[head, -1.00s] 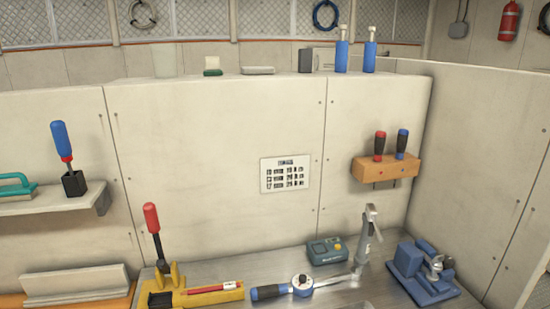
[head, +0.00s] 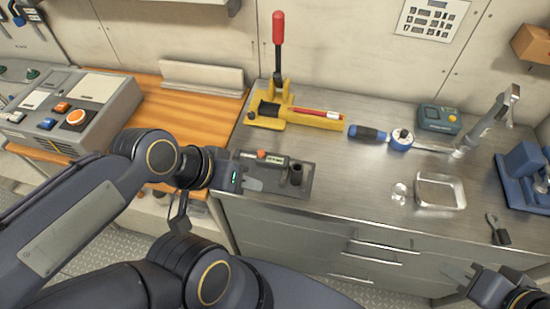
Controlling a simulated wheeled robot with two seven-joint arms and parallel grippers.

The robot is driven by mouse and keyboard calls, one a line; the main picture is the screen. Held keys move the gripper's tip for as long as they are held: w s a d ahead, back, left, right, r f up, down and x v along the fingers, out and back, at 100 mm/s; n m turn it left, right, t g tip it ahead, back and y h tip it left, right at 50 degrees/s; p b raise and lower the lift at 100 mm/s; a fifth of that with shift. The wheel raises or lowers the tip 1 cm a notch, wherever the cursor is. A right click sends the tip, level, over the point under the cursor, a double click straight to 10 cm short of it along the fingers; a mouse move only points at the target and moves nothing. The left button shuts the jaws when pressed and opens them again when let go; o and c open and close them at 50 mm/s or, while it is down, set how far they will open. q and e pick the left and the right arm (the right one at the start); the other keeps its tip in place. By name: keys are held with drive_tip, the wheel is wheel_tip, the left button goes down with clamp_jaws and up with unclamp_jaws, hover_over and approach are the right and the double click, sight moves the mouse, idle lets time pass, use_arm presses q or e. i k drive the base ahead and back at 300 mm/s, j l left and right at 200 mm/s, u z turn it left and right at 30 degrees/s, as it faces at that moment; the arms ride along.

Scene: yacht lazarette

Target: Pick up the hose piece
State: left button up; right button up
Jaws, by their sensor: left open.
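A short dark upright cylinder, which looks like the hose piece (head: 296,173), stands at the right end of a dark grey tray (head: 285,190) near the front edge of the steel counter. My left gripper (head: 262,177) reaches in from the left over the tray's left part. It is open, with the dark cylinder a little to its right and nothing seen between its fingers. My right gripper (head: 468,280) is at the bottom right, in front of the counter, its fingers apart and empty.
A device with an orange tip (head: 265,156) lies on the tray. The counter between tray and dish is mostly clear.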

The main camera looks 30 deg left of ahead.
sight(297, 168)
drive_tip(key=j, duration=0.55)
drive_tip(key=k+j+z, duration=0.15)
drive_tip(key=j, duration=0.4)
drive_tip(key=k+j, duration=0.1)
drive_tip(key=j, duration=0.4)
drive_tip(key=i+j+z, duration=0.05)
